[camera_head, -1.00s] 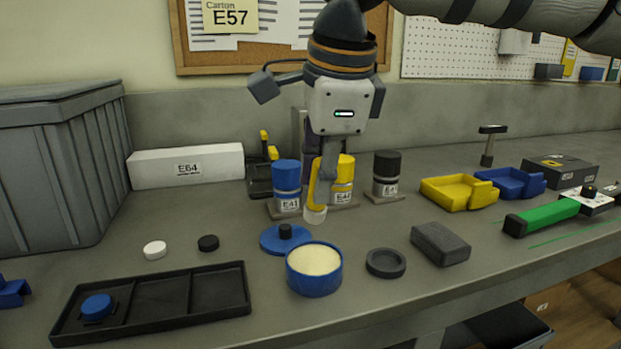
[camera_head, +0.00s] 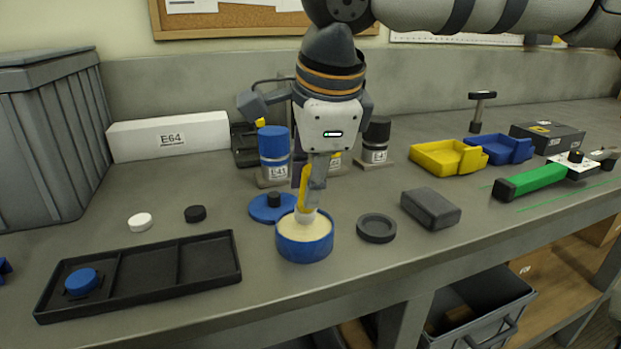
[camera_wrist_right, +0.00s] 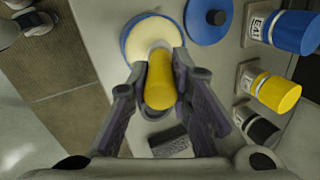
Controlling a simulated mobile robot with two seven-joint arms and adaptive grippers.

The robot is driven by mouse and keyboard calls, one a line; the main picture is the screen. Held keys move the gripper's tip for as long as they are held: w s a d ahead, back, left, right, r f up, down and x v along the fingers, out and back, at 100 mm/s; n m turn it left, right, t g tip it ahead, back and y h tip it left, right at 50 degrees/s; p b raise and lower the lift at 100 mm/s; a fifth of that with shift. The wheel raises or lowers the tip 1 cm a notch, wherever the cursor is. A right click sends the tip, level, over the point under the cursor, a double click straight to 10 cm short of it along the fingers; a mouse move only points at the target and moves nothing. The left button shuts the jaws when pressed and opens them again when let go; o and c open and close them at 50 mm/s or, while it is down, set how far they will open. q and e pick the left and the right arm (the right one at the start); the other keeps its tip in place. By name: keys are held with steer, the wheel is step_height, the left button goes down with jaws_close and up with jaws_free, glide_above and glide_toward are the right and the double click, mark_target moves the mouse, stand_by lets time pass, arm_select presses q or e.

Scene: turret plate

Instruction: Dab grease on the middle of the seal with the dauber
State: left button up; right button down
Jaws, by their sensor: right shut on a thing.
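My right gripper (camera_head: 313,182) is shut on the yellow dauber (camera_head: 303,186), which points down. In the right wrist view the dauber (camera_wrist_right: 160,85) sits between the two fingers. Its pale tip (camera_head: 305,215) is at the cream grease in the open blue tub (camera_head: 304,244), toward the back of the tub's mouth. I cannot tell how deep the tip is. The dark round piece with a raised rim (camera_head: 377,229), which looks like the seal, lies flat on the bench right of the tub. My left gripper is out of view.
The blue lid (camera_head: 272,208) lies behind the tub. A dark block (camera_head: 431,209) is right of the seal. A black tray (camera_head: 150,290) with a blue cap lies left. Labelled bottles (camera_head: 274,155) stand behind the gripper. Yellow (camera_head: 448,157) and blue bins are farther right.

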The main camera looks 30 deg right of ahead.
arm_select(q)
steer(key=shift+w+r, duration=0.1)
arm_select(e)
steer(key=shift+f, duration=0.55)
stand_by(0.8)
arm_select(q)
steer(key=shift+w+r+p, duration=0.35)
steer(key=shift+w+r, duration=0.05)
arm_select(e)
steer(key=shift+f, duration=0.2)
stand_by(1.4)
steer(key=shift+r, duration=3.65)
